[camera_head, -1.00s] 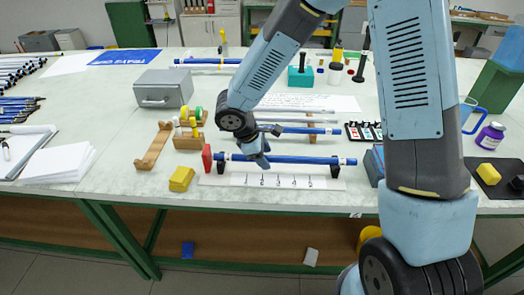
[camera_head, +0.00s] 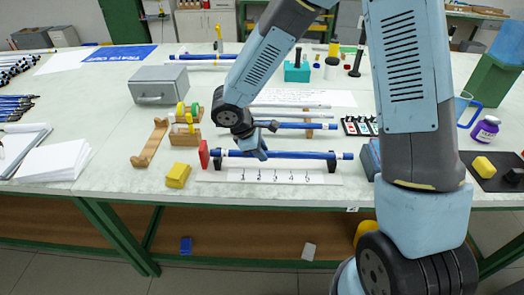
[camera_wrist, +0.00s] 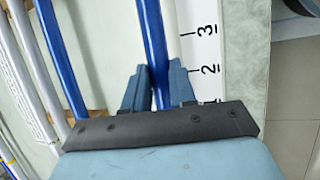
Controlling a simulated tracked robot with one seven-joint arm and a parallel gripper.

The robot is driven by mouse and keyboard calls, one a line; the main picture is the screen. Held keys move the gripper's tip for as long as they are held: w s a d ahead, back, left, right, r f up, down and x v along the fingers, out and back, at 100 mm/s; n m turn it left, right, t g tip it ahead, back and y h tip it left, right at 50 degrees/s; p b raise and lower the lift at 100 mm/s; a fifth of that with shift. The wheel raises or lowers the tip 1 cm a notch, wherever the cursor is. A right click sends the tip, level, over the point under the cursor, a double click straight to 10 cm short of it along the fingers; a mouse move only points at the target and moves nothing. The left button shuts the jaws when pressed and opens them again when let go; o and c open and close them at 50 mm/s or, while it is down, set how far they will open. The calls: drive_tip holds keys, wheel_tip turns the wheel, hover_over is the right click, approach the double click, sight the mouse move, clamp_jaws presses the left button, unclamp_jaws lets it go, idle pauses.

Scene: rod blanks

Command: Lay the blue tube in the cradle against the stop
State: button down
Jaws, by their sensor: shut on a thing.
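The blue tube (camera_head: 300,155) lies level along the cradle, over its two black supports. The cradle has a white base (camera_head: 320,179) with marks numbered 1 to 5 along its front. The red stop (camera_head: 204,155) stands at the cradle's left end, close to the tube's left end; I cannot tell whether they touch. My gripper (camera_head: 255,156) is shut on the tube left of its middle, near marks 1 and 2. In the wrist view, the tube (camera_wrist: 152,40) runs between my two fingers (camera_wrist: 160,92). Whether the tube rests fully on both supports is unclear.
Another blue tube (camera_head: 285,125) and pale rods lie just behind the cradle. A yellow block (camera_head: 178,175) and a wooden holder (camera_head: 186,136) stand to the left. A grey box (camera_head: 158,85) is farther back. The table's front edge runs close in front of the cradle.

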drive_tip(key=shift+a, duration=0.2)
drive_tip(key=shift+a, duration=0.65)
drive_tip(key=c, duration=0.8)
unclamp_jaws()
drive_tip(key=shift+c, duration=0.2)
drive_tip(key=v, duration=1.3)
drive_tip(key=shift+r, duration=0.3)
drive_tip(key=shift+r, duration=0.1)
